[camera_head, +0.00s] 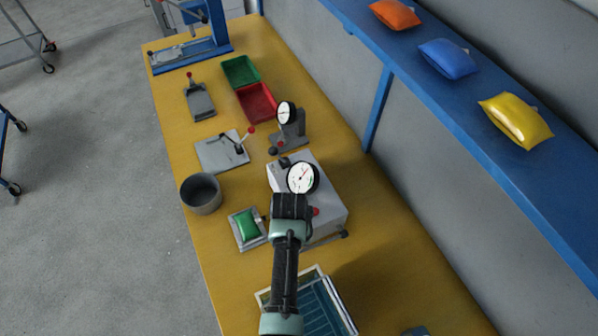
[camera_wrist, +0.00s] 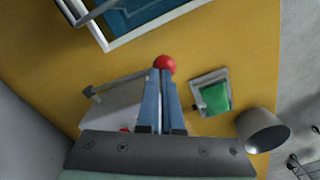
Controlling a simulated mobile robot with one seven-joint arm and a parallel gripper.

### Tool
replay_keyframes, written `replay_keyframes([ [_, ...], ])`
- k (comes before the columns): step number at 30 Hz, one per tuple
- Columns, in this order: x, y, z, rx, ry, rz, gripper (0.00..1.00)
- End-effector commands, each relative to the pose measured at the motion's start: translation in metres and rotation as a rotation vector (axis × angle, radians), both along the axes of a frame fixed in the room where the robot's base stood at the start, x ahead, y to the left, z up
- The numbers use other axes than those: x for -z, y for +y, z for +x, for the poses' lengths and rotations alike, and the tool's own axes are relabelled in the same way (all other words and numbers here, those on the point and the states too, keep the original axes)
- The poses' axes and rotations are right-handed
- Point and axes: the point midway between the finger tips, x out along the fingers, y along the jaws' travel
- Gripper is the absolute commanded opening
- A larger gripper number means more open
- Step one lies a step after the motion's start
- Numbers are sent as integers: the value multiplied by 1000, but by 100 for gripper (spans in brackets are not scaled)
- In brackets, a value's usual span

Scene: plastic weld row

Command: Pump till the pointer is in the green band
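A grey pump box (camera_head: 331,205) stands on the yellow bench with a round white gauge (camera_head: 301,178) on it. The dial has a thin pointer and small coloured marks; the pointer's place against the green band is too small to read surely. The wrist view shows the box (camera_wrist: 112,115), a grey lever (camera_wrist: 118,81) and a red ball knob (camera_wrist: 165,65) at the lever's end. My gripper (camera_wrist: 161,76) has its fingers close together, their tips at the knob's near side. The knob is wider than the finger gap. Contact cannot be told. In the head view my arm hides the fingertips.
A second gauge (camera_head: 286,112) on a stand is behind the box. A grey pot (camera_head: 201,193) and a tray with a green pouch (camera_head: 247,225) stand left. A white-framed blue tray (camera_head: 322,303) lies in front. A blue shelf (camera_head: 480,95) runs along the right.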

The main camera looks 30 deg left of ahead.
Motion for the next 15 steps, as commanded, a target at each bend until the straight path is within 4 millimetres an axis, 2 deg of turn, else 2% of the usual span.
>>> replay_keyframes([
  [15, -56, -9, 11, 2, 0, 0, 0],
])
